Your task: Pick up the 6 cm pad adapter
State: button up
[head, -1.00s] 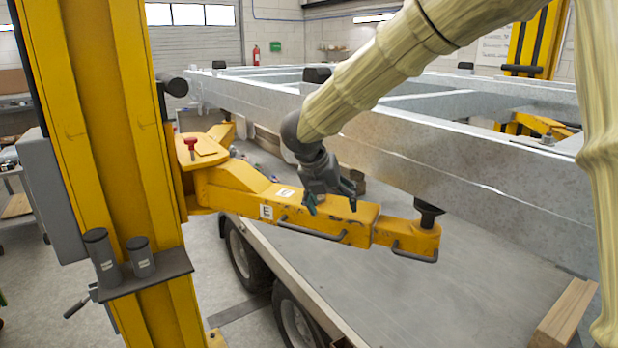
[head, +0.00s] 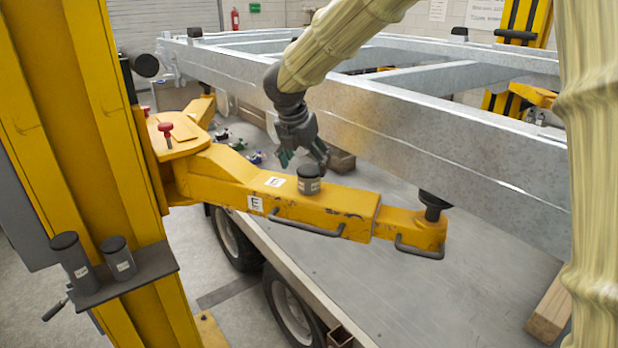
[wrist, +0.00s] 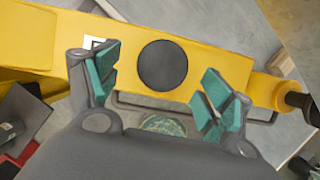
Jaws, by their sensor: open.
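A short grey cylindrical pad adapter with a black top (head: 309,172) stands upright on the yellow lift arm (head: 345,208). Its label is too small to read. Two more such adapters, a taller one (head: 77,268) and a shorter one (head: 119,262), stand on the post's shelf; their labels are unreadable too. My gripper (head: 304,158) is open and empty just above the adapter on the arm. In the wrist view, the adapter's round black top (wrist: 162,65) shows beyond and between the open teal fingertips (wrist: 157,78), apart from both.
The grey trailer frame beam (head: 420,140) runs close behind the arm and my gripper. A black support pad (head: 433,203) stands at the arm's right end. A red-topped pin (head: 166,130) rises from the arm's left part. Handles line the arm's front side.

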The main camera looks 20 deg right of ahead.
aim_at(308, 170)
jog(key=shift+s+d, duration=0.1)
jog(key=shift+d, duration=0.05)
jog(key=shift+d+f+p, duration=0.15)
jog(key=shift+f+p, duration=0.2)
jog(key=shift+p, duration=0.3)
jog(key=p+x, duration=0.1)
jog(key=x, duration=0.2)
jog(key=shift+w+f, duration=0.15)
jog(key=shift+w, duration=0.15)
jog(key=shift+f, duration=0.3)
jog(key=c, duration=1.5)
